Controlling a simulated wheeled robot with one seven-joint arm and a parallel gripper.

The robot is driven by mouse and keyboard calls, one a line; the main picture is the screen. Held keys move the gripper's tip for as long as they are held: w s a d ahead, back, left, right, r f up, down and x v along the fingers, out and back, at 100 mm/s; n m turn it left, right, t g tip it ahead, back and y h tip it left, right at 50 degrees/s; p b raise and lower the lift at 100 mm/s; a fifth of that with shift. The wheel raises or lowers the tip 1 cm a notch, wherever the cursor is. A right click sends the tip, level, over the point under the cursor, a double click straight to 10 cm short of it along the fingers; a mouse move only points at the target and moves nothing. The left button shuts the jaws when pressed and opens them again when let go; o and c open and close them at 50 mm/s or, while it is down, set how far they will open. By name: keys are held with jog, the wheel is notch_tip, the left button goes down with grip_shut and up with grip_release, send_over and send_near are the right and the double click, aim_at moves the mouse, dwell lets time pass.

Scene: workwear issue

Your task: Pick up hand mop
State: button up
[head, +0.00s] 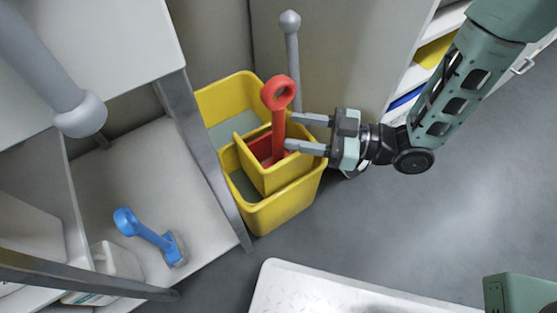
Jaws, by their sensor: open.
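A red tool with a ring-shaped top (279,93) and a straight handle stands upright in a yellow bucket; I take it for the hand mop. Its lower end is down in the bucket's small inner compartment (259,179), where red shows, and is partly hidden. My gripper (289,130) is open and comes in from the right, level with the handle below the ring. Its two fingertips end close beside the handle's right side. I cannot tell whether they touch it.
The yellow bucket (269,216) stands on the floor beside a grey shelf post (207,150). A blue-handled tool (144,231) lies on the shelf at left. A grey round-topped post (292,55) rises behind the bucket. A white patterned platform (335,293) is in front. Floor at right is clear.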

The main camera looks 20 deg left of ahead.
aim_at(278, 127)
jog(key=a, duration=0.1)
jog(key=a+b, duration=0.1)
jog(key=a, duration=0.1)
jog(key=a+b, duration=0.1)
jog(key=shift+s+a+r, duration=0.1)
jog(key=shift+s+a, duration=0.15)
jog(key=shift+a, duration=0.05)
grip_shut()
jog(key=shift+r, duration=0.1)
